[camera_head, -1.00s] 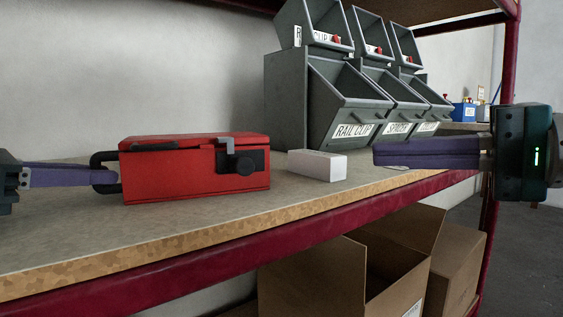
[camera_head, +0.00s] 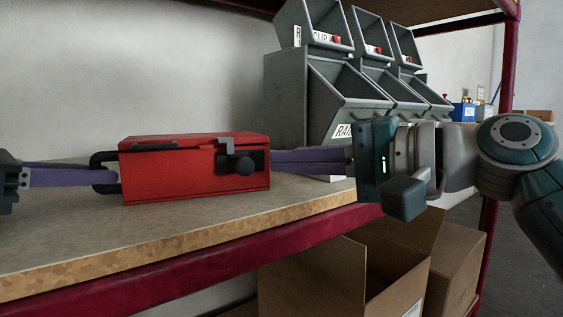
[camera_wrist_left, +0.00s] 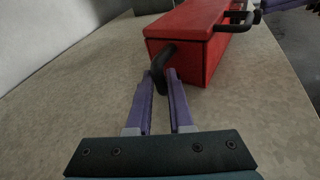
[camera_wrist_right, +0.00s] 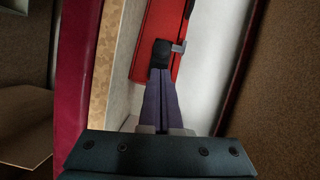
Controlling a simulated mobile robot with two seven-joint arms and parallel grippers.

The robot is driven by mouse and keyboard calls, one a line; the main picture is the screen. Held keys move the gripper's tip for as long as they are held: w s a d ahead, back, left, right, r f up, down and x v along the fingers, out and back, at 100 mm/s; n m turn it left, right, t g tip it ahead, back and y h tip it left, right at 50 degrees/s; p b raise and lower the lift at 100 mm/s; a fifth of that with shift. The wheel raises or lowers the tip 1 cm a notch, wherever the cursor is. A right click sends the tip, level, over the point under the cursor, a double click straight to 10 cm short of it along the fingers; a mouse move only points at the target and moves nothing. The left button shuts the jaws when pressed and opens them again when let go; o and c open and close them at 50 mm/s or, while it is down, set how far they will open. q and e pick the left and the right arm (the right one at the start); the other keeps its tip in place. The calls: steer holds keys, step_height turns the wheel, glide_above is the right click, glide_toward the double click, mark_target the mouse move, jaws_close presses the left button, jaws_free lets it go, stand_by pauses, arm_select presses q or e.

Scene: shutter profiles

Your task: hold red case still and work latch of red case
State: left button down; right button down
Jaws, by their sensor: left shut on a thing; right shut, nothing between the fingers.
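The red case (camera_head: 180,180) lies on the shelf board, with a black handle (camera_head: 98,160) on its left end. The latch (camera_head: 238,160), a grey hook with a black block and knob, is on its front face near the right end. My left gripper (camera_head: 112,180) is shut on the handle, which also shows between its fingers in the left wrist view (camera_wrist_left: 160,68). My right gripper (camera_head: 274,161) is shut and empty, its fingertips close to the latch at the case's right end. In the right wrist view the fingertips (camera_wrist_right: 160,72) meet the black latch block (camera_wrist_right: 161,52); contact is unclear.
Grey bins (camera_head: 325,105) with labels stand behind on the right. A white block (camera_head: 338,179) is mostly hidden behind my right gripper. Open cardboard boxes (camera_head: 320,270) sit below the shelf's red front beam (camera_head: 200,257). Bare board lies in front of the case.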

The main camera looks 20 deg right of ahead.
mark_target(249, 163)
steer(key=shift+a+f, duration=0.15)
steer(key=shift+a, duration=0.55)
steer(key=shift+s+a, duration=0.1)
steer(key=shift+a, duration=1.3)
steer(key=shift+d, duration=0.45)
steer(key=d, duration=0.3)
steer(key=shift+s+r, duration=0.15)
steer(key=shift+r, duration=0.15)
steer(key=v, duration=1)
